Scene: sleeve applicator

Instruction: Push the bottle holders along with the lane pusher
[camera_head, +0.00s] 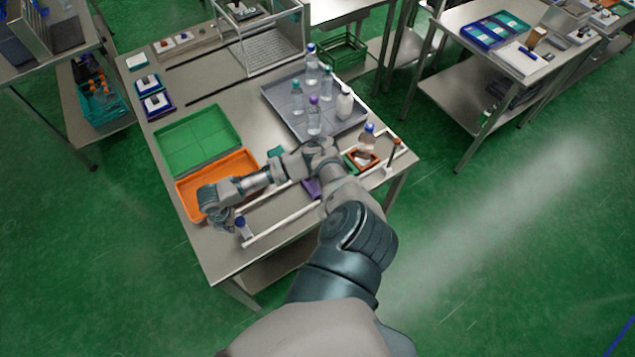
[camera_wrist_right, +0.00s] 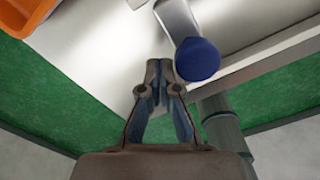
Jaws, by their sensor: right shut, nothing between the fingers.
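The lane pusher, a pale upright handle with a blue knob (camera_head: 242,223), stands at the near left end of a lane between white rails (camera_head: 275,230). Its blue knob (camera_wrist_right: 197,60) is large in the wrist view. My right gripper (camera_head: 226,224) is shut and empty just left of the handle. In the wrist view its fingertips (camera_wrist_right: 159,72) are beside the knob, with a small gap in the picture. A brown-orange holder (camera_head: 374,163) with a blue-capped bottle (camera_head: 367,138) is at the lane's right end. A purple holder (camera_head: 312,188) is partly hidden by my arm. My left gripper is not in view.
An orange tray (camera_head: 185,204) lies close behind my gripper, with a green tray (camera_head: 192,140) beyond. A grey tray (camera_head: 281,99) holds several bottles. A post with a red tip (camera_head: 393,152) stands at the lane's right end. The near left table corner (camera_head: 222,268) is clear.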

